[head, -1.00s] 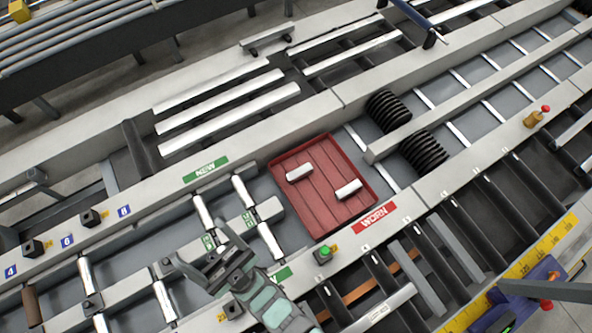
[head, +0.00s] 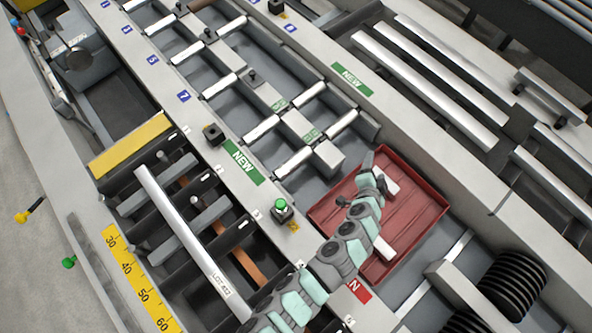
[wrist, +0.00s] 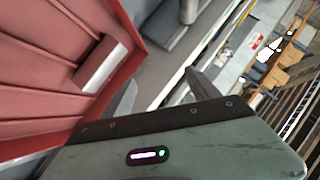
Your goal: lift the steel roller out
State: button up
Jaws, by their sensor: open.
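A red tray (head: 430,222) holds two short, light steel rollers. One roller (head: 391,187) lies partly behind my arm and the other (head: 380,250) lies nearer the WORN side. More short steel rollers sit in the lane beside the tray, such as one roller (head: 262,128) and another (head: 294,162); I cannot tell which one is meant. My gripper (head: 357,182) is open over the tray's lane-side edge. In the wrist view, the fingers (wrist: 165,95) stand apart with no roller between them. A roller (wrist: 103,66) lies left of them inside the tray.
A green-topped button (head: 281,207) stands on the rail near my arm. A long pale bar (head: 185,228) lies across dark slots at the lower left. Black coils (head: 515,283) and a pale beam (head: 455,290) are at the lower right. Long steel bars (head: 425,90) lie beyond the far rail.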

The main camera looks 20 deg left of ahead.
jog(key=s+a+f+g+y+b, duration=0.1)
jog(key=a+f+y, duration=0.1)
jog(key=a, duration=0.1)
jog(key=a+f+n+g+y+b, duration=0.1)
jog(key=a+f+y+b, duration=0.1)
jog(key=a, duration=0.2)
jog(key=s+a+f+g+y+b, duration=0.1)
jog(key=a+f+y+b, duration=0.1)
jog(key=a, duration=0.1)
jog(key=shift+s+a+f+n+y, duration=0.25)
jog(key=shift+s+a+n+y, duration=0.05)
jog(key=shift+a+n+y, duration=0.1)
jog(key=n+g+y+b, duration=0.3)
jog(key=g+y+b, duration=0.1)
send_near(298, 165)
jog(key=x, duration=0.5)
jog(key=shift+a+f, duration=0.1)
jog(key=x, duration=0.6)
jog(key=shift+b, duration=0.3)
grip_shut()
